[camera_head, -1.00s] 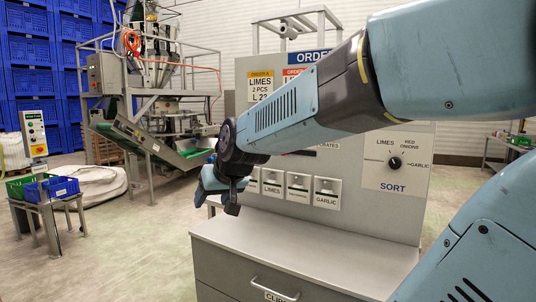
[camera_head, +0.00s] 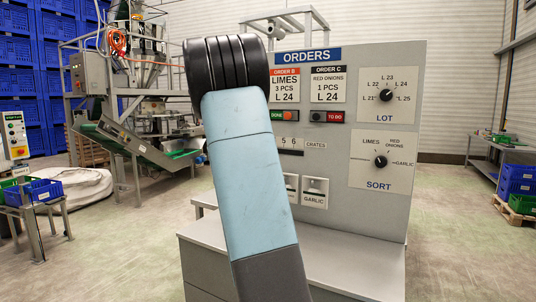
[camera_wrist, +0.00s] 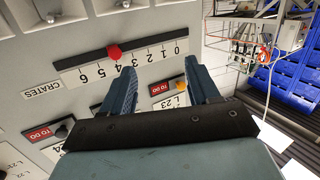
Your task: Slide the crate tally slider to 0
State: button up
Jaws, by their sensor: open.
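The crate tally slider's scale (camera_wrist: 148,56) runs from 0 at the right to 6 at the left in the wrist view, beside the CRATES label. Its red knob (camera_wrist: 114,52) sits near the 4. In the head view, only the 5–6 end of the scale (camera_head: 291,142) shows; my arm hides the rest and the knob. My gripper (camera_wrist: 160,70) is open and empty, its fingers pointing at the panel. The knob lies left of and beyond the left fingertip, not between the fingers. My gripper is hidden behind my arm in the head view.
The order panel (camera_head: 344,215) carries LOT (camera_head: 387,95) and SORT dials (camera_head: 380,161) at right and a GARLIC switch (camera_head: 314,193) below the scale. A TO DO button (camera_wrist: 181,87) lies near the right finger. A grey cabinet top (camera_head: 335,268) juts out below.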

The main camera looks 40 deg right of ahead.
jog(key=w+d+f+m+g+h, duration=0.1)
jog(key=d+f+g+h, duration=0.15)
jog(key=d+h, duration=0.7)
jog(key=shift+t+y, duration=0.25)
jog(key=shift+y, duration=0.1)
jog(key=x, duration=0.9)
jog(key=f+x, duration=0.1)
jog(key=x, duration=0.4)
jog(key=shift+d, duration=0.55)
jog(key=shift+r, duration=0.1)
grip_shut()
